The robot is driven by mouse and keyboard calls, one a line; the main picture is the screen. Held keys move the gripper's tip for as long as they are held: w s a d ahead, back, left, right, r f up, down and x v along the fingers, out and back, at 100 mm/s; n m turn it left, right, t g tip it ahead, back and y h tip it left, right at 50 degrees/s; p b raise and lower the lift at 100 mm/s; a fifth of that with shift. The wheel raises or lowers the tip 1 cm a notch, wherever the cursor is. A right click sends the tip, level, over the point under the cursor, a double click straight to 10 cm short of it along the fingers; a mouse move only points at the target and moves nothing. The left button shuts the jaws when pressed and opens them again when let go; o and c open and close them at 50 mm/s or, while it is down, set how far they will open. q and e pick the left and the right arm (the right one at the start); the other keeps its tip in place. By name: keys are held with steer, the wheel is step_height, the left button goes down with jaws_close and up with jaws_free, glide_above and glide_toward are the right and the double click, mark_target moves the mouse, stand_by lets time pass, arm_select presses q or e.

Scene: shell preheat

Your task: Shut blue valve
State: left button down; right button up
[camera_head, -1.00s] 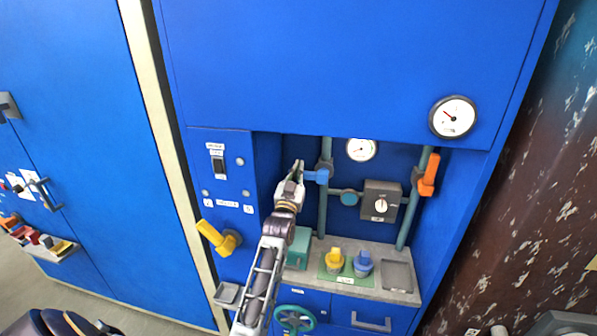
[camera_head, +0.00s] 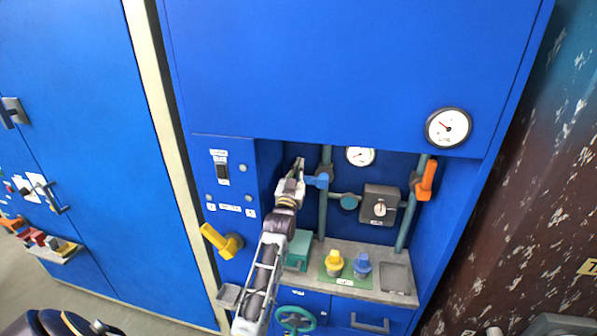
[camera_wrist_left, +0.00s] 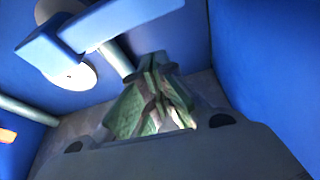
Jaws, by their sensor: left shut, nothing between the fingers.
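The blue valve handle (camera_head: 317,180) sits on the left vertical pipe inside the cabinet recess, sticking out to the left of the pipe. In the left wrist view the blue handle (camera_wrist_left: 120,22) fills the upper left, above and to the left of my fingers. My left gripper (camera_head: 298,166) is at the handle's left end, shut with nothing in it. Its green-padded fingertips (camera_wrist_left: 155,75) are together in the wrist view. Whether the fingers touch the handle I cannot tell. My right gripper is not in view.
An orange handle (camera_head: 426,181) is on the right pipe. A grey switch box (camera_head: 379,205) sits between the pipes. Yellow (camera_head: 334,263) and blue (camera_head: 362,265) knobs stand on the ledge. A yellow lever (camera_head: 222,241) sticks out from the left panel. The recess's left wall is close to my gripper.

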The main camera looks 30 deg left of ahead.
arm_select(q)
steer(key=b+v, duration=0.1)
steer(key=v, duration=0.8)
steer(key=shift+s+d+r, duration=0.3)
steer(key=shift+s+r, duration=0.05)
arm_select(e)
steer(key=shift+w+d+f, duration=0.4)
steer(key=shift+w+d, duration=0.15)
arm_select(q)
steer(key=shift+f, duration=0.1)
